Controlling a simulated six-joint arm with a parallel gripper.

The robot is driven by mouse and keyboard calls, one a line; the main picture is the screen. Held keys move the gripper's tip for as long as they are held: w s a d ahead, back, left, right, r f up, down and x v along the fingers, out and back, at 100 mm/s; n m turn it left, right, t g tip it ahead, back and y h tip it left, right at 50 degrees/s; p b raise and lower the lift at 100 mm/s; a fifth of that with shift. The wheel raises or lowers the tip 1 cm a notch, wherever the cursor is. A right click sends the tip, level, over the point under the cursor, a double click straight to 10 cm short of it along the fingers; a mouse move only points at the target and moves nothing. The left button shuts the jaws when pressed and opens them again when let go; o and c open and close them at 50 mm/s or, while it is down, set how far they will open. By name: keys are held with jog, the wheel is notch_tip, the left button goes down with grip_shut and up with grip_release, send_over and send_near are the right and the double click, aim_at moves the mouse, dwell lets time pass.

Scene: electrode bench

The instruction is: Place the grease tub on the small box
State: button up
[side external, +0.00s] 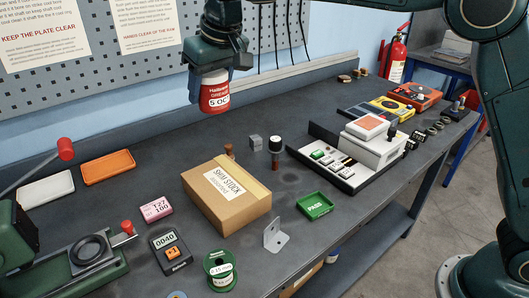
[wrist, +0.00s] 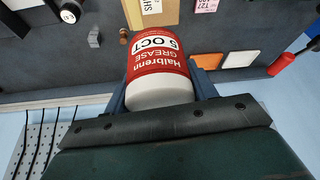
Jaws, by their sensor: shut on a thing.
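The grease tub (side external: 214,92) is white with a red label and hangs in my gripper (side external: 208,72), well above the bench at the back. The tub also fills the middle of the wrist view (wrist: 160,68), between the fingers of my gripper (wrist: 160,88). My gripper is shut on it. The small box (side external: 222,204) is brown cardboard with a "SHIM STOCK" label and stands on the bench, lower and nearer the camera than the tub. Its top looks bare. Part of the box shows at the top of the wrist view (wrist: 154,14).
Behind the box stand a small grey block (side external: 256,142) and a dark cylinder with a white top (side external: 275,146). A metal bracket (side external: 277,236), a green PASS tray (side external: 314,206) and a wire spool (side external: 220,270) are near the box. A pegboard (side external: 130,50) is behind the tub.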

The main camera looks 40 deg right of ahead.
notch_tip(320, 180, down, 20)
jog(key=shift+r, duration=0.1)
dwell(1.0)
jog(key=o, duration=1.2)
jog(key=shift+f, duration=0.2)
jog(key=shift+c, duration=0.2)
jog(key=shift+r, duration=0.25)
jog(key=v, duration=1.1)
jog(key=shift+s+r, duration=0.2)
jog(key=shift+r, duration=0.15)
jog(key=shift+d, duration=0.15)
